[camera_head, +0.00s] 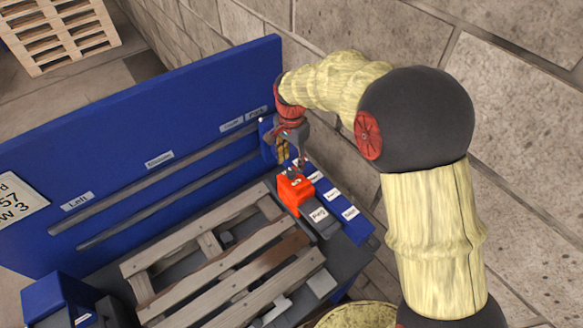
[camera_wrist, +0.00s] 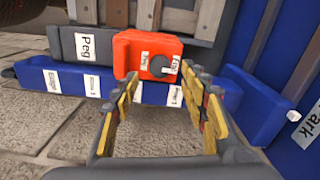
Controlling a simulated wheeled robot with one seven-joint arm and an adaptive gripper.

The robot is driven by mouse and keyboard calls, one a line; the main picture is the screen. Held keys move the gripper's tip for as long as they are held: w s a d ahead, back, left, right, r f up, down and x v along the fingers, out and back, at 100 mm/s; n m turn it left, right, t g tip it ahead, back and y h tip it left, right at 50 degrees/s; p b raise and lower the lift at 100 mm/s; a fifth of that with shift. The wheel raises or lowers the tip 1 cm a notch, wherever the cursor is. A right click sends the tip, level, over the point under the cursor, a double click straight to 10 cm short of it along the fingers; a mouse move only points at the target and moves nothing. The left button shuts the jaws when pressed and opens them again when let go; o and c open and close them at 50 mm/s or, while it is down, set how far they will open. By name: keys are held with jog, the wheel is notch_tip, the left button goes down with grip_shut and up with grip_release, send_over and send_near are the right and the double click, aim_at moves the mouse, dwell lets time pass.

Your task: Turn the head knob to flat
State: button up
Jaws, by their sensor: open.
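The orange head (camera_head: 290,195) sits at the end of a grey block labelled "Peg" (camera_head: 318,216), beside the pallet. In the wrist view the head (camera_wrist: 128,46) carries a dark round knob (camera_wrist: 160,66) with a small label on either side. The left label seems to start with "P"; the right one, tilted, is too small to read surely. The knob's exact pointing is unclear. My gripper (camera_head: 297,160) is just above the head. In the wrist view its open fingers (camera_wrist: 160,74) stand either side of the knob, apparently short of it, with nothing between them.
A blue rail (camera_head: 345,218) with several white labels runs along the grey block. A tall blue panel (camera_head: 140,140) with labels "Left" and others stands behind the slatted wooden pallet (camera_head: 225,275). A block wall (camera_head: 530,100) is close on the right.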

aim_at(292, 171)
notch_tip(292, 171, up, 7)
dwell(0.3)
dwell(0.5)
